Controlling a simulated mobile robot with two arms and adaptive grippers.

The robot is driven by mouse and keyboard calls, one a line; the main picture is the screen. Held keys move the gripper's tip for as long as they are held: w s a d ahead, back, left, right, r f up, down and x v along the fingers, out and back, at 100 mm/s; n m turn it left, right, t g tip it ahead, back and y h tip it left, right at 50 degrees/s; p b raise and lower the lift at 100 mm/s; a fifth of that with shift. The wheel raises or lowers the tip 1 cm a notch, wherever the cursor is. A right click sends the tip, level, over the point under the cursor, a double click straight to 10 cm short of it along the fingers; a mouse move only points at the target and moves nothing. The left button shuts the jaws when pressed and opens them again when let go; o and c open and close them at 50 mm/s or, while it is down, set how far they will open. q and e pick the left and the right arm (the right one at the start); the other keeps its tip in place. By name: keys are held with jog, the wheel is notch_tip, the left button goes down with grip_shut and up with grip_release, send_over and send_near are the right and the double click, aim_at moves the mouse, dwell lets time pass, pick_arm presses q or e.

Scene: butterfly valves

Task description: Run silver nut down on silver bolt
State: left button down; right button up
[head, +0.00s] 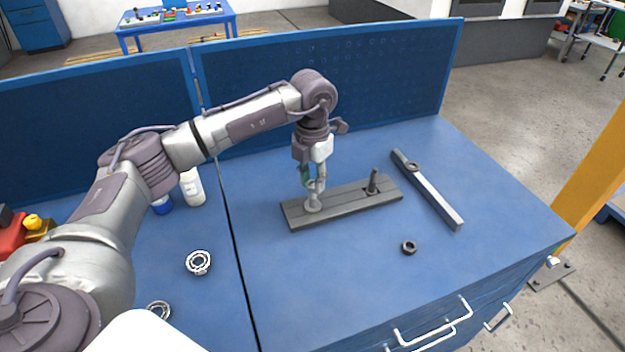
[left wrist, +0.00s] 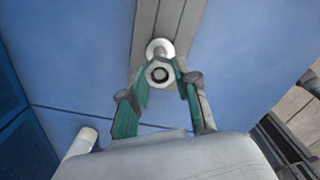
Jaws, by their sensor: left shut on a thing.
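In the head view my left gripper (head: 313,188) points down at the left end of a grey base plate (head: 345,208). In the left wrist view its green-padded fingers (left wrist: 161,82) are shut on the silver nut (left wrist: 150,76), one finger on each side. A round grey end, apparently the silver bolt (left wrist: 160,73), shows inside the nut's dark hole. A pale round flange (left wrist: 157,45) lies on the plate beneath; it also shows in the head view (head: 312,205). How far the nut sits along the bolt cannot be told. My right gripper is not in view.
A dark bolt (head: 373,181) stands upright on the plate's right end. A dark nut (head: 409,247) lies in front on the blue table. A long grey bar (head: 437,198) lies at right. A blue panel (head: 390,80) stands behind.

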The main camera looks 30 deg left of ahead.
pick_arm(q)
jog(key=m+b, duration=0.1)
jog(key=m, duration=0.5)
jog(key=shift+f+m+b, duration=0.15)
jog(key=shift+m+b, duration=0.15)
jog(key=shift+b, duration=0.05)
jog(key=m+b, duration=0.1)
jog(key=m, duration=0.5)
jog(key=m+b, duration=0.1)
jog(key=m, duration=0.3)
jog(key=shift+m, duration=0.4)
jog(key=m, duration=0.4)
jog(key=shift+m+b, duration=0.3)
jog(key=shift+b, duration=0.05)
jog(key=c, duration=1.1)
grip_release()
